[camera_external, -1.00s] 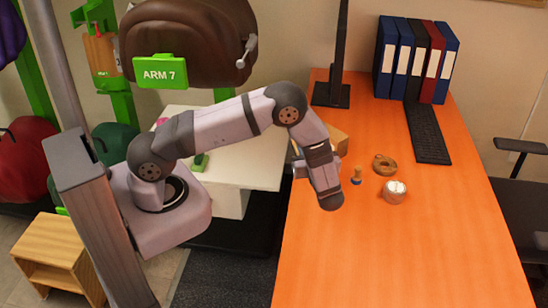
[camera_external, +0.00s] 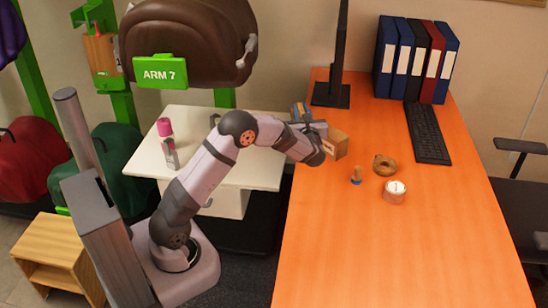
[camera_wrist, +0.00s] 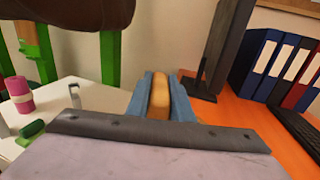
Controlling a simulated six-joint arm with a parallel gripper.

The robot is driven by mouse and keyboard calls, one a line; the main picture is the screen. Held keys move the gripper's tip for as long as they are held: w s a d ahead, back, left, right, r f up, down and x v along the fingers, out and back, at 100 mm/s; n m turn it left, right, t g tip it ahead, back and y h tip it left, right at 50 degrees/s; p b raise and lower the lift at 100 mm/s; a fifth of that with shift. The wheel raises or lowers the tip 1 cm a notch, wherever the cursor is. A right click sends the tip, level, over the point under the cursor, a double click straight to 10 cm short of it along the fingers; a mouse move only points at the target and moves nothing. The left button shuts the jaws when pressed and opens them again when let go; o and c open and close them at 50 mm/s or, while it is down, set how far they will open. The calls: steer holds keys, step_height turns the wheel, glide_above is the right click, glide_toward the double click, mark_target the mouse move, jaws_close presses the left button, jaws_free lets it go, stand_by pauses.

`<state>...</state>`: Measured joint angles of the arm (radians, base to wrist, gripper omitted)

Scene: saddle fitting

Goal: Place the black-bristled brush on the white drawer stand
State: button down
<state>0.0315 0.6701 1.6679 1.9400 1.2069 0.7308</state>
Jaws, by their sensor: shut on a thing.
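My gripper (camera_external: 299,113) is above the left edge of the orange desk, near the white drawer stand (camera_external: 235,174). In the wrist view its blue fingers (camera_wrist: 160,95) are shut on a tan wooden piece (camera_wrist: 160,92), which looks like the brush's handle. Its black bristles cannot be made out. The stand has a pale flat top and a drawer front below; its top also shows at left in the wrist view (camera_wrist: 85,92). The held piece is apart from the stand's top, as far as I can tell.
A wooden box (camera_external: 337,143) sits on the desk beside my gripper. A stamp (camera_external: 356,176), tape roll (camera_external: 385,164) and white-topped cup (camera_external: 395,192) lie further right. A monitor (camera_external: 337,60) stands behind.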

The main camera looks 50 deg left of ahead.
steer(key=a+f+m+t+h+b, duration=0.15)
steer(key=a+f+b, duration=0.25)
steer(key=a+b, duration=0.55)
steer(key=m+t+h+b, duration=0.1)
steer(key=t+b, duration=0.1)
steer(key=b, duration=3.2)
glide_above(234, 169)
step_height(234, 169, down, 11)
step_height(234, 169, down, 6)
steer(key=b, duration=0.6)
steer(key=shift+f, duration=0.15)
steer(key=shift+f, duration=0.1)
step_height(234, 169, down, 4)
steer(key=b, duration=0.4)
steer(key=shift+r, duration=0.25)
steer(key=shift+f, duration=0.1)
